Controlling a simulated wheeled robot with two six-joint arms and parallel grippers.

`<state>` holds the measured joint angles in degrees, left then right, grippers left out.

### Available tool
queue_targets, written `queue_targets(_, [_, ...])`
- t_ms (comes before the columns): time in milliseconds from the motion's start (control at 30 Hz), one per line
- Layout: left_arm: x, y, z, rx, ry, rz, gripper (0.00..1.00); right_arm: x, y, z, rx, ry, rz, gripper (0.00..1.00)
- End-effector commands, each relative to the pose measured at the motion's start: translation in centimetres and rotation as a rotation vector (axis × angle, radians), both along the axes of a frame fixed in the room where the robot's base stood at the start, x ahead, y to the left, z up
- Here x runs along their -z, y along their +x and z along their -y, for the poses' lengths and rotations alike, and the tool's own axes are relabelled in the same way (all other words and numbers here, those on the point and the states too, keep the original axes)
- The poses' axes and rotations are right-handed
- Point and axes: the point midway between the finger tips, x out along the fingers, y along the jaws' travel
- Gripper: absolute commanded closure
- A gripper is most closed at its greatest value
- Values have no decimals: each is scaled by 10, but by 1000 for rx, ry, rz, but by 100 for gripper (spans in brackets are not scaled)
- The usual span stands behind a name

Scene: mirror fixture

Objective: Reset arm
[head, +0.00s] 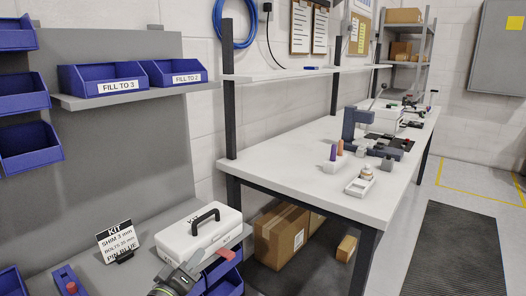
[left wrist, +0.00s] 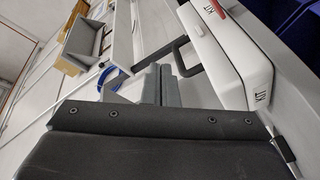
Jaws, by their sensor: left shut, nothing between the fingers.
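My left gripper (head: 190,267) is at the bottom of the head view, in front of the white KIT case (head: 197,235) with its black handle. Its grey fingers (left wrist: 150,84) show in the left wrist view, shut with nothing held. The case also shows in the left wrist view (left wrist: 235,60), beyond the fingers and to the right. Whether the gripper touches the case cannot be told. My right gripper is not in view.
A kit sign (head: 117,242) stands left of the case. Blue bins (head: 223,277) sit right of the gripper. Labelled blue bins (head: 100,78) are on a shelf above. A white workbench (head: 290,180) with fixtures stands right; cardboard boxes (head: 280,232) lie beneath it.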

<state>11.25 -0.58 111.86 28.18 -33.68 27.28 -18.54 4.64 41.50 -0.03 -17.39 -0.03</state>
Motion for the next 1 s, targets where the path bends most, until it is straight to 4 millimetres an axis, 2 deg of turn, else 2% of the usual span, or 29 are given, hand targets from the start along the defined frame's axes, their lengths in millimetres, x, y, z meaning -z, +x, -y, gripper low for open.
queue_targets(167, [61, 5, -13, -40, 75, -114, 100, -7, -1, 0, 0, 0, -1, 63])
queue_targets(267, [105, 3, -22, -63, 133, -193, 100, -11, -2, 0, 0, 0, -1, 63])
queue_targets(367, [164, -8, -35, -85, 211, -297, 100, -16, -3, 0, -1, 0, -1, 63])
queue_targets(400, [192, -16, -42, -91, 250, -349, 100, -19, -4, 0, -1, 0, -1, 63])
queue_targets(467, [234, -32, -51, -98, 310, -426, 100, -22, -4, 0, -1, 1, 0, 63])
queue_targets(500, [261, -45, -58, -100, 350, -476, 100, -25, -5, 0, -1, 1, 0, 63])
queue_targets(567, [300, -68, -67, -96, 410, -549, 100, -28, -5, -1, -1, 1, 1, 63])
queue_targets(600, [325, -86, -74, -91, 451, -599, 100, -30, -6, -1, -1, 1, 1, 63])
queue_targets(667, [360, -115, -83, -79, 510, -671, 100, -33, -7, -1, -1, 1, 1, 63])
queue_targets(700, [382, -136, -89, -69, 546, -717, 100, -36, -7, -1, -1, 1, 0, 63])
queue_targets(767, [412, -170, -97, -47, 603, -786, 100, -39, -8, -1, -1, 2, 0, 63])
queue_targets(800, [431, -194, -102, -32, 639, -831, 100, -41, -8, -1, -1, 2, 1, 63])
queue_targets(867, [456, -232, -110, -2, 691, -899, 100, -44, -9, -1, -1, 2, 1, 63])
queue_targets(1000, [502, -328, -126, 83, 804, -1047, 100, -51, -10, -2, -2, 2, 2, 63])
